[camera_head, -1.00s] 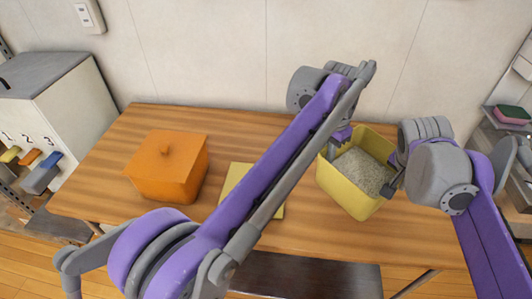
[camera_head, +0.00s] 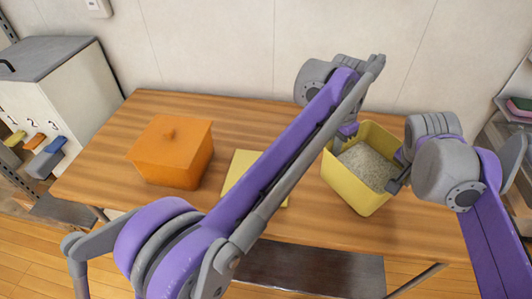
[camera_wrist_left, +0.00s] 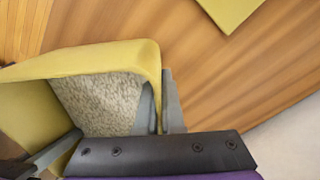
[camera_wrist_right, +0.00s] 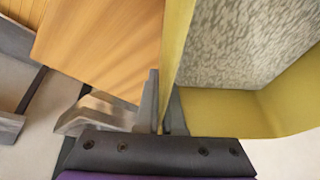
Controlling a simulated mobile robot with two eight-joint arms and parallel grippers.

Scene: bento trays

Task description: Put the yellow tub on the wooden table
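The yellow tub (camera_head: 352,189) is filled with pale grainy stuff and looks upright over the right part of the wooden table (camera_head: 110,170). I cannot tell whether its base touches the table. My left gripper (camera_head: 340,142) is at its left rim; in the left wrist view its fingers (camera_wrist_left: 161,105) close around the tub wall (camera_wrist_left: 95,60). My right gripper (camera_head: 394,186) is at its right side; in the right wrist view its fingers (camera_wrist_right: 164,108) pinch the wall (camera_wrist_right: 177,50). The left forearm hides some tabletop.
An orange lidded box (camera_head: 172,155) stands on the table's left. A flat yellow sheet (camera_head: 239,168) lies mid-table, partly behind my left arm. A white cabinet (camera_head: 60,90) stands left of the table, shelves (camera_head: 515,140) at the right, wall behind.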

